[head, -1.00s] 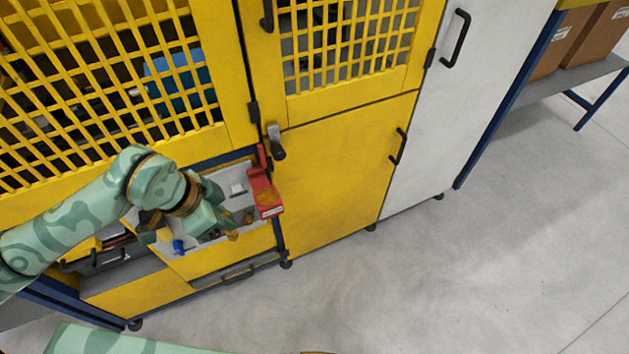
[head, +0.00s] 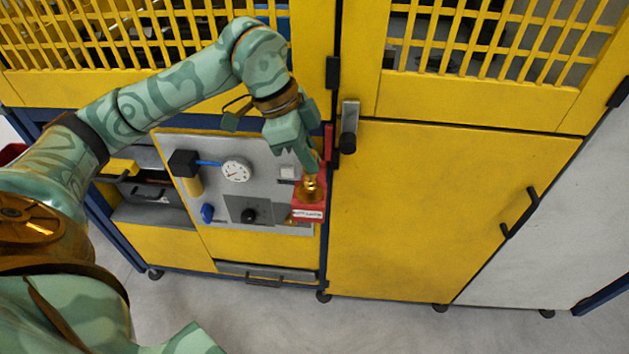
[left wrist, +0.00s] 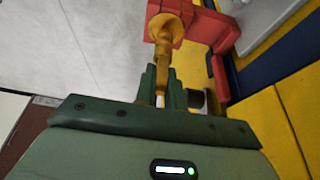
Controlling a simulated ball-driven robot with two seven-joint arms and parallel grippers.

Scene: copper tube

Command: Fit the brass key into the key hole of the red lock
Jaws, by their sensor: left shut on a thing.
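The red lock (head: 308,211) sticks out at the right edge of the grey panel, with a white label on its front. My left gripper (head: 308,168) is just above the lock, shut on the brass key (head: 311,186), which hangs over the lock's top. In the left wrist view, the brass key (left wrist: 162,75) runs out from between the fingers (left wrist: 161,88) towards a round brass part against the red lock (left wrist: 205,28). The key hole is hidden, and I cannot tell whether the key tip is inside it. My right gripper is out of view.
The grey panel (head: 230,150) carries a round gauge (head: 236,170), a black knob (head: 249,215) and a blue knob (head: 207,212). A grey handle (head: 348,127) with a black grip stands right of the lock. A yellow cabinet door (head: 430,210) lies beyond it, with open floor in front.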

